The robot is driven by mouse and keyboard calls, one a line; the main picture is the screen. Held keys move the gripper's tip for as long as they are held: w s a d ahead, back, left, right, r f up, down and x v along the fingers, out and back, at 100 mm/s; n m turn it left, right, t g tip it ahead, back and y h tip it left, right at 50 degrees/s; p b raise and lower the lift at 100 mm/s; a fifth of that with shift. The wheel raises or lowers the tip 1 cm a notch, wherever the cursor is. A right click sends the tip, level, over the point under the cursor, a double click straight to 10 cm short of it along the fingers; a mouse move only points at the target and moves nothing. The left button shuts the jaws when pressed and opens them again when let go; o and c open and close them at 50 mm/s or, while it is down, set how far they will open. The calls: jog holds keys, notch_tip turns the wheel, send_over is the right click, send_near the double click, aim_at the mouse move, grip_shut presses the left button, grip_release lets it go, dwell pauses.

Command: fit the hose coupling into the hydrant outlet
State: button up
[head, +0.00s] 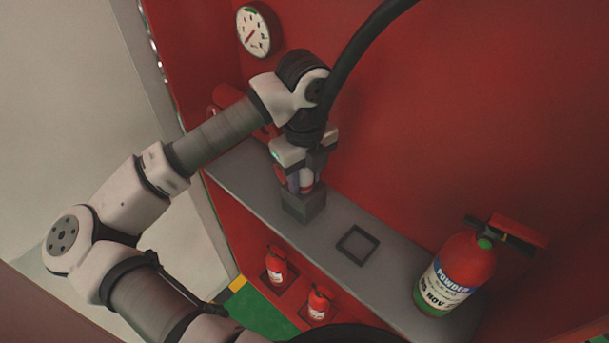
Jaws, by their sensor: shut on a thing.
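My gripper (303,178) points down over the grey shelf and is shut on a small, partly hidden thing (307,181) with white and red on it. I cannot tell whether this is a hose coupling. Its lower end is at the top of a dark grey square block (303,205) on the shelf. I cannot tell whether it is inside the block or just above it. A red rounded part (226,96) shows behind my arm on the left, mostly hidden. I cannot make out a clear hydrant outlet.
The grey shelf (390,277) has a low square frame (358,244), empty, right of the block. A large red powder extinguisher (463,270) stands at the right. Two small extinguishers (275,265) (318,303) stand below. A round gauge (254,32) is on the red wall.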

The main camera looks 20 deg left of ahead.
jog(key=shift+s+d+f+b, duration=0.15)
jog(key=shift+f+b, duration=0.2)
jog(key=shift+f, duration=0.2)
jog(key=o, duration=1.2)
jog(key=shift+f, duration=0.1)
jog(key=shift+s, duration=0.1)
jog(key=shift+r+p, duration=0.85)
jog(key=shift+p, duration=0.1)
jog(key=r, duration=0.4)
jog(key=r+b, duration=0.1)
jog(key=r, duration=0.3)
jog(key=r+b, duration=0.1)
jog(key=r, duration=0.3)
jog(key=shift+w, duration=0.3)
jog(key=shift+f, duration=0.1)
